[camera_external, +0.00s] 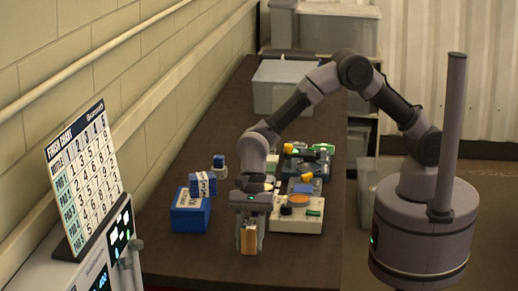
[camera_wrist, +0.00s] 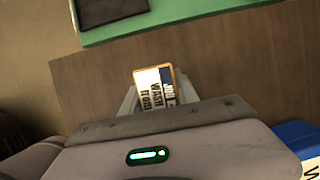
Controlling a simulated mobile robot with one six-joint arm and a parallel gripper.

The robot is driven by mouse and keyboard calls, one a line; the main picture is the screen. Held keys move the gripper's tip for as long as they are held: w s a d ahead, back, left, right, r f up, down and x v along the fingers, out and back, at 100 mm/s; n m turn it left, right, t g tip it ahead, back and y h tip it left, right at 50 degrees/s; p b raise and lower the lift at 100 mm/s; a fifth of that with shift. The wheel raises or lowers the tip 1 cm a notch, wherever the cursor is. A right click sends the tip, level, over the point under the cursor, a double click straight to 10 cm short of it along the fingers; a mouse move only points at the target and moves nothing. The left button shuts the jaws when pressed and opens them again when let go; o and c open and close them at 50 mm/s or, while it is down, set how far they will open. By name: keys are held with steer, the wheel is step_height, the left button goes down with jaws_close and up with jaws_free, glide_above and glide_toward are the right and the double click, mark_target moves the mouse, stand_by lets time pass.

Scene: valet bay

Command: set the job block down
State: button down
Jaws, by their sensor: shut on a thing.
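My gripper (camera_external: 250,236) is shut on the job block (camera_external: 249,241), a small tan block that hangs between the fingertips. In the external view it is over the dark bench, in front of the white device and right of the blue box; the gap beneath it is hard to judge. In the wrist view the job block (camera_wrist: 155,88) shows a white and dark-blue printed face with an orange edge, held between the fingers and partly hidden by my gripper. Brown bench surface (camera_wrist: 230,60) shows beyond it.
A blue box (camera_external: 190,217) with a blue-white block (camera_external: 203,185) on it stands left. A white device with knobs (camera_external: 297,222) is right, other devices behind. A finish chart (camera_external: 84,175) stands front left. The bench front (camera_external: 200,262) looks clear. Grey bins are at the back.

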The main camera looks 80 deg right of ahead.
mark_target(247, 253)
steer(key=shift+w+a+f, duration=0.2)
steer(key=shift+w+f, duration=0.05)
steer(key=shift+w, duration=0.05)
steer(key=shift+f+b, duration=0.8)
steer(key=shift+f, duration=0.7)
steer(key=shift+f, duration=0.15)
steer(key=c, duration=0.9)
jaws_free()
